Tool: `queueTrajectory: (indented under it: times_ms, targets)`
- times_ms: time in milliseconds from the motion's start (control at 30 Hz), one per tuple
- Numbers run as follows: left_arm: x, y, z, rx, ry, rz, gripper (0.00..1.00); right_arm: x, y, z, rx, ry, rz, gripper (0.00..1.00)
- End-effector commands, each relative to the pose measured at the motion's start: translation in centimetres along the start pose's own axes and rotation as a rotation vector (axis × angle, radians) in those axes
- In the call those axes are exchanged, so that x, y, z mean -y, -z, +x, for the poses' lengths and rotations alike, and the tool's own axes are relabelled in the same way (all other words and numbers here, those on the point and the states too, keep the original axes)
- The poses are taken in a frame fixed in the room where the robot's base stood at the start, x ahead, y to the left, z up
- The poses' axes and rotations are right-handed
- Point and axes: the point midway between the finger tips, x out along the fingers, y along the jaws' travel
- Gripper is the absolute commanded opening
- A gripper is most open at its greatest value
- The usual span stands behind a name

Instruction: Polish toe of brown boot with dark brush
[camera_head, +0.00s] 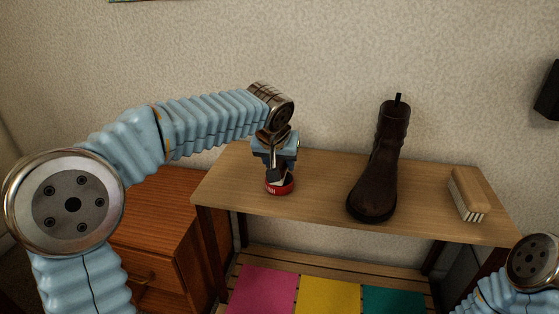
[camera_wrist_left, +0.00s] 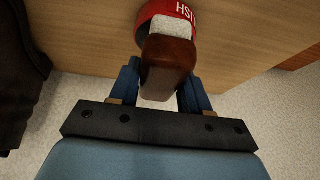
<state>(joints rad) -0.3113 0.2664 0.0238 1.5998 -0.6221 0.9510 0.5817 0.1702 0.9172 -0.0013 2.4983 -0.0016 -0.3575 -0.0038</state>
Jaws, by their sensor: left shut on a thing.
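The brown boot (camera_head: 380,175) stands upright on the wooden shelf, its toe toward me. It is a dark shape at the left of the left wrist view (camera_wrist_left: 20,85). My left gripper (camera_head: 274,158) is left of the boot, pointing down. It is shut on the dark brush (camera_wrist_left: 168,52), whose dark brown body shows between the fingers in the left wrist view. The brush is over the red polish tin (camera_head: 280,187), which also shows in the left wrist view (camera_wrist_left: 184,14); I cannot tell whether they touch. My right gripper is out of view.
A light wooden brush (camera_head: 470,192) lies on the shelf (camera_head: 325,195) right of the boot. The shelf between tin and boot is clear. A wooden cabinet (camera_head: 150,235) stands at the left. Pink, yellow and teal panels (camera_head: 328,295) lie below the shelf.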

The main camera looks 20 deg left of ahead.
Motion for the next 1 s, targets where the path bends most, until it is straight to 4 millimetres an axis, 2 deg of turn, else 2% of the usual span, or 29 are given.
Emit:
queueTrajectory:
  times_ms: [1000]
  targets:
    - [0.00,-0.50,0.89,-0.001,0.000,0.000,0.22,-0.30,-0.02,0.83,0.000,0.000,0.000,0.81]
